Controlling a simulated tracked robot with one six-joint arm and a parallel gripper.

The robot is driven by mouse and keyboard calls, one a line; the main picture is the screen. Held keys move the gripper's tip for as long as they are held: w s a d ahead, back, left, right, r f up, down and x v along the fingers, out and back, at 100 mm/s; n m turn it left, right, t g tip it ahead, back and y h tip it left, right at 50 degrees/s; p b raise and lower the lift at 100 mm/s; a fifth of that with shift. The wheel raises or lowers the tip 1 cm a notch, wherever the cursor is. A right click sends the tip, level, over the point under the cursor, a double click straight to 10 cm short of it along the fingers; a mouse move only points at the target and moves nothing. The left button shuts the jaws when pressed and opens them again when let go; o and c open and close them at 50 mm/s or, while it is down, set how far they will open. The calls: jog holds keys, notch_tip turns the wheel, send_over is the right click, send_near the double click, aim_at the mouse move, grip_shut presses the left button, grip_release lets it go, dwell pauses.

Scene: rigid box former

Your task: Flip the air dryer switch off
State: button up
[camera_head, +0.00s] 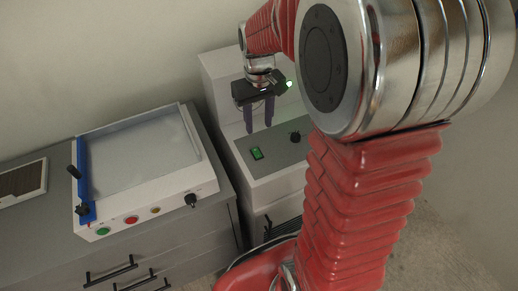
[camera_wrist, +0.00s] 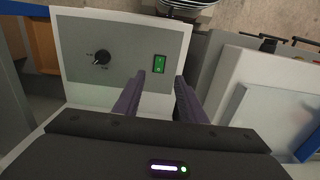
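The air dryer switch is a green rocker (camera_head: 257,154) on the grey top panel of a white machine, the air dryer (camera_head: 270,186). In the wrist view the green switch (camera_wrist: 159,64) sits on the grey panel ahead of the fingertips, nearly in line with the left finger. My gripper (camera_head: 259,129) is above the panel, pointing down, behind the switch in the head view. Its two dark purple fingers (camera_wrist: 168,80) are apart with nothing between them. The fingers look clear of the switch.
A black knob (camera_head: 295,136) is on the same panel, also seen in the wrist view (camera_wrist: 101,57). A white machine with a blue bar (camera_head: 84,180), red and green buttons stands on the grey drawer cabinet (camera_head: 200,245) at left. My red arm hides the right side.

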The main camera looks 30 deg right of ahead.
aim_at(259, 156)
notch_tip(259, 156, down, 14)
jog(key=shift+r, duration=0.1)
dwell(0.6)
grip_shut()
dwell(0.5)
